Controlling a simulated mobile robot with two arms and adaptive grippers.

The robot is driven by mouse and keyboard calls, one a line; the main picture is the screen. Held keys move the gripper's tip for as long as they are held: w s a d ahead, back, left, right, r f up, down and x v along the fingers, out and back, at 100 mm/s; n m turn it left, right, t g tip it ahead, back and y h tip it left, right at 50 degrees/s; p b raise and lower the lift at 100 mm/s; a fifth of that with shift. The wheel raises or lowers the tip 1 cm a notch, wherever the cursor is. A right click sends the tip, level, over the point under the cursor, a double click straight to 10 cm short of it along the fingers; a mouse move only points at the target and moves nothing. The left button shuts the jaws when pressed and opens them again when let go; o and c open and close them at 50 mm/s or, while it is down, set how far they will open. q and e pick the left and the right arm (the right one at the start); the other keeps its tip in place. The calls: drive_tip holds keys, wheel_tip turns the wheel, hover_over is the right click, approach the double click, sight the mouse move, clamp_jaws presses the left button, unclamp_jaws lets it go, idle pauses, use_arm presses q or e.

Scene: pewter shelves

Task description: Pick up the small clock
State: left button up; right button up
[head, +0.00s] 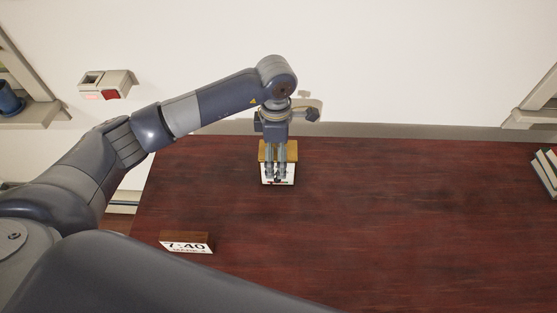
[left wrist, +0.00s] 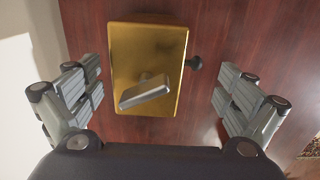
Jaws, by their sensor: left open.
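A small box-shaped object (head: 279,178) with a gold top and white front stands near the back edge of the table. In the left wrist view its gold top (left wrist: 135,50) carries a grey metal handle, with a dark round knob on its right side. A display block reading 7:40 (head: 187,244), with a brown top, stands at the front left of the table. My left gripper (head: 279,169) points down over the gold-topped object, partly hiding it. The left wrist view shows its fingers (left wrist: 160,95) open, one on each side and apart from the object. My right gripper is not in view.
The dark red wooden table (head: 400,220) is clear across the middle. Several books (head: 546,173) stand at the right edge. A white wall is close behind the table. A wall device (head: 104,84) and a shelf with a blue pot (head: 10,99) are at the left.

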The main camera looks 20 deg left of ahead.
use_arm(q)
drive_tip(key=f, duration=0.2)
drive_tip(key=f+p, duration=0.1)
drive_tip(key=shift+w+d+f, duration=0.1)
drive_tip(key=shift+w+f, duration=0.1)
drive_tip(key=shift+f, duration=0.75)
drive_tip(key=shift+c, duration=1.4)
drive_tip(key=shift+r, duration=0.1)
drive_tip(key=c, duration=1.3)
drive_tip(key=shift+w, duration=0.1)
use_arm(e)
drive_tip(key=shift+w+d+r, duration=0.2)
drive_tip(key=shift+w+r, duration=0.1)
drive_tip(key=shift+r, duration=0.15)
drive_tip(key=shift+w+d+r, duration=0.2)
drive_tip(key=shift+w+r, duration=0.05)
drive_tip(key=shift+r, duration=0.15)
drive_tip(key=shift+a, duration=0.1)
